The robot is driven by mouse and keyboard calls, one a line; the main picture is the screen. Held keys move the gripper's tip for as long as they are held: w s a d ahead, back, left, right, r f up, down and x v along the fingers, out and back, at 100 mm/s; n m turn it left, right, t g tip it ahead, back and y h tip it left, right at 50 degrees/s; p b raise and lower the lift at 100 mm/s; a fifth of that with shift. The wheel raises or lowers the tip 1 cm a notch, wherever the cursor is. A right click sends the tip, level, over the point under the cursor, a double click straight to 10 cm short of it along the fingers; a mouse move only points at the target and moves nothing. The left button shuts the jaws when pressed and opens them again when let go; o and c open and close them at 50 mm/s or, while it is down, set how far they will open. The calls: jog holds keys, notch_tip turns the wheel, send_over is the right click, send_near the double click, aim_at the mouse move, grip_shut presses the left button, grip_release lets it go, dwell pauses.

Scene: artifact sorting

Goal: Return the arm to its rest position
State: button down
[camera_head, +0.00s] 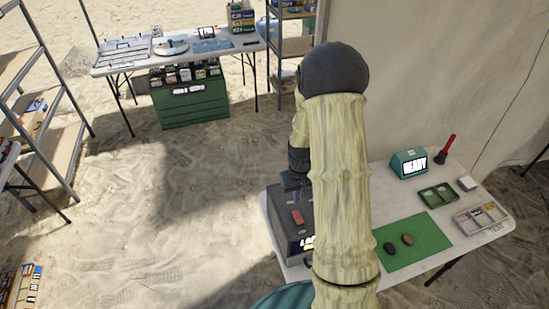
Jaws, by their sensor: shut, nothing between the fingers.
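My arm rises through the middle of the head view as a pale, ribbed link with a dark round joint at its top. Beyond it my gripper (291,184) hangs down, dark and small, partly hidden by the arm link. It is shut and empty. It is over the back part of a dark grey box (279,228) at the left end of the near white table (440,238). A small reddish block (298,217) lies on top of the box, apart from the gripper as far as I can see.
The near table also holds a green mat (420,249) with two stones, a green tray (437,195), a compartment tray (481,218) and a teal device reading READY (409,164). A far table (178,57), shelves (60,140) and a green crate (190,105) stand around open sand.

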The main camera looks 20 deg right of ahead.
jog(key=shift+r, duration=0.1)
jog(key=s+a+r+t+b, duration=0.1)
jog(key=s+a+r+t, duration=0.1)
jog(key=s+a+r, duration=0.7)
jog(key=s+r, duration=0.3)
jog(key=r, duration=0.1)
jog(key=shift+s+a+t, duration=0.2)
jog(key=shift+a+t, duration=0.05)
jog(key=shift+t, duration=0.05)
